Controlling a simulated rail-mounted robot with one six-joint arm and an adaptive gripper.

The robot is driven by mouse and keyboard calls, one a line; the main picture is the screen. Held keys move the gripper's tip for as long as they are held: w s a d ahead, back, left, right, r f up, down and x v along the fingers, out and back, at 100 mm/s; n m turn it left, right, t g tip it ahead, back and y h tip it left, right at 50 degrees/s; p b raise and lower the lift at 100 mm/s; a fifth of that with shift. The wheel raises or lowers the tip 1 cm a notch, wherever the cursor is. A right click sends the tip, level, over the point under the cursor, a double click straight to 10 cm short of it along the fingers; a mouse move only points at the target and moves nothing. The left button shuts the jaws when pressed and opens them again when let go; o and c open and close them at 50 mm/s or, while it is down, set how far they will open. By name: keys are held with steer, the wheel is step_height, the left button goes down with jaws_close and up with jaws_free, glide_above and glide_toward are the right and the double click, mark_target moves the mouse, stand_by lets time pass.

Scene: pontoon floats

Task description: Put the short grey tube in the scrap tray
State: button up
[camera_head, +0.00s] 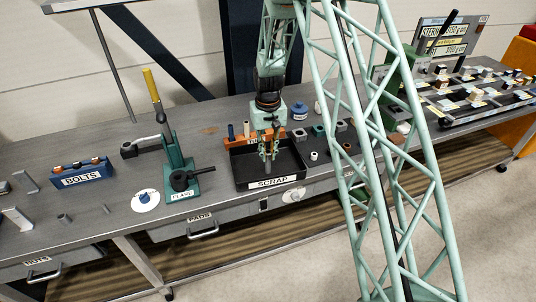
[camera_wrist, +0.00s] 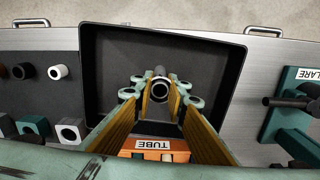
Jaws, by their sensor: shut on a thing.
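My gripper (camera_head: 268,155) hangs over the scrap tray (camera_head: 291,160), a black open box with a SCRAP label on its front. The short grey tube (camera_wrist: 160,85) is between my fingertips (camera_wrist: 160,93) in the wrist view, with its round open end showing. My fingers are shut on it from both sides. In the head view the tube (camera_head: 264,174) points down from the fingertips inside the tray's outline. I cannot tell whether its lower end touches the tray floor. The tray floor (camera_wrist: 212,60) looks empty around it in the wrist view.
An orange TUBE rack (camera_wrist: 154,146) stands against the tray's back side. Right of the tray in the head view are a white ring (camera_head: 314,156) and several small blocks. A green flare tool (camera_head: 180,172) stands to its left. Bare bench lies between.

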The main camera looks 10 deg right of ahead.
steer(key=o, duration=0.8)
steer(key=shift+r, duration=0.15)
step_height(320, 180, up, 12)
stand_by(0.6)
stand_by(0.8)
